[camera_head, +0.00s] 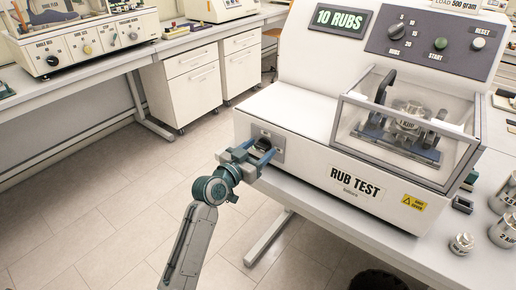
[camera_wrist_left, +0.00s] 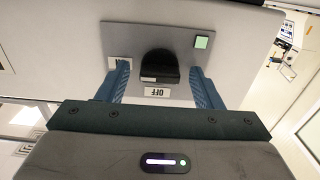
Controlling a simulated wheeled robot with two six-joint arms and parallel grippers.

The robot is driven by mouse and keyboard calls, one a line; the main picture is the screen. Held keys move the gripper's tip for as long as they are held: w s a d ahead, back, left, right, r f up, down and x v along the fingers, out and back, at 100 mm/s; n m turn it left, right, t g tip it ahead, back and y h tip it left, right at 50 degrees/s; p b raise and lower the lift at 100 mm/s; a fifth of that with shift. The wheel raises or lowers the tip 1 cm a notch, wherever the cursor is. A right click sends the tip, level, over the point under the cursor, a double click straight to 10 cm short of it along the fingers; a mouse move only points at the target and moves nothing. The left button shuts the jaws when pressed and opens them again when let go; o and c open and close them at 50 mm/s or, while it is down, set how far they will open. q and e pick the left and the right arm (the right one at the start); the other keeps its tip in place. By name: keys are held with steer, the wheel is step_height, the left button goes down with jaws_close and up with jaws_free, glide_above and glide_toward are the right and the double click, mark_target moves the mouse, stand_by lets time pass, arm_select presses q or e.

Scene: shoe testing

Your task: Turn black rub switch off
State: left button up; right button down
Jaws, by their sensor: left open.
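The black rub switch (camera_wrist_left: 158,68) is a dark rocker on a grey plate (camera_wrist_left: 125,38) on the left end of the white rub test machine (camera_head: 300,118). In the head view the switch (camera_head: 262,147) is partly hidden by my gripper. My right gripper is not in view.
The machine has a clear cover (camera_head: 405,120), a "10 RUBS" display (camera_head: 340,18) and a dark knob panel (camera_head: 435,42). Metal weights (camera_head: 462,243) stand on the table at the right. Another bench with instruments (camera_head: 85,45) is at the back left. Floor is clear left of the machine.

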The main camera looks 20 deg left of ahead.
arm_select(q)
steer(key=c, duration=0.9)
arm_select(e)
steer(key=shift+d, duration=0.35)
